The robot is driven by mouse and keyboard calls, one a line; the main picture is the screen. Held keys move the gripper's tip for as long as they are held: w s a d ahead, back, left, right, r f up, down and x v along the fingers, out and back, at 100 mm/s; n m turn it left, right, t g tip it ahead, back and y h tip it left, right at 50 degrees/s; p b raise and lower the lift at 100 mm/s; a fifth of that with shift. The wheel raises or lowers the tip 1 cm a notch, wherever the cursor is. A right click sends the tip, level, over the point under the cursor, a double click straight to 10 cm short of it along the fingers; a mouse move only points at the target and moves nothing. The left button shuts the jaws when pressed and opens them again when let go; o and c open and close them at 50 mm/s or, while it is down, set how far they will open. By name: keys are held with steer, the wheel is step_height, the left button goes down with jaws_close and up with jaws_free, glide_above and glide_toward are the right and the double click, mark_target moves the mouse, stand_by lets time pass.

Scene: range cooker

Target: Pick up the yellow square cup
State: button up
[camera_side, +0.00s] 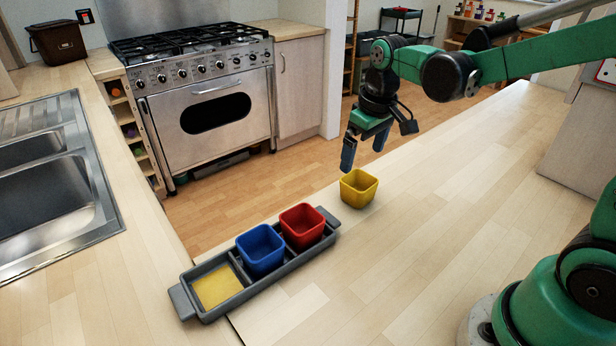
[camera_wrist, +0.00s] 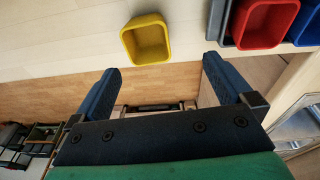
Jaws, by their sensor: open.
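The yellow square cup (camera_side: 358,189) stands upright and empty on the wooden counter, just beyond the right end of the grey tray (camera_side: 212,311). It also shows in the wrist view (camera_wrist: 147,40), ahead of the fingertips and roughly between their lines. My gripper (camera_side: 363,157) is open and empty, above the counter and close to the cup, apart from it. In the wrist view my gripper's two blue fingers (camera_wrist: 162,68) are spread wide. The tray has a bare yellow-floored compartment at its left end.
A blue cup (camera_side: 261,250) and a red cup (camera_side: 303,227) sit in the tray's other compartments. A steel sink (camera_side: 45,190) is at the left and a range cooker (camera_side: 205,100) stands behind. The counter right of the yellow cup is clear.

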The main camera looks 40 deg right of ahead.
mark_target(359, 181)
steer(key=shift+g, duration=0.9)
steer(key=f, duration=0.1)
steer(key=w+d+f, duration=0.1)
steer(key=d+f, duration=0.1)
steer(key=shift+w+f, duration=0.3)
steer(key=shift+w, duration=0.1)
steer(key=shift+f, duration=2.7)
steer(key=c, duration=1.1)
steer(key=shift+o, duration=0.2)
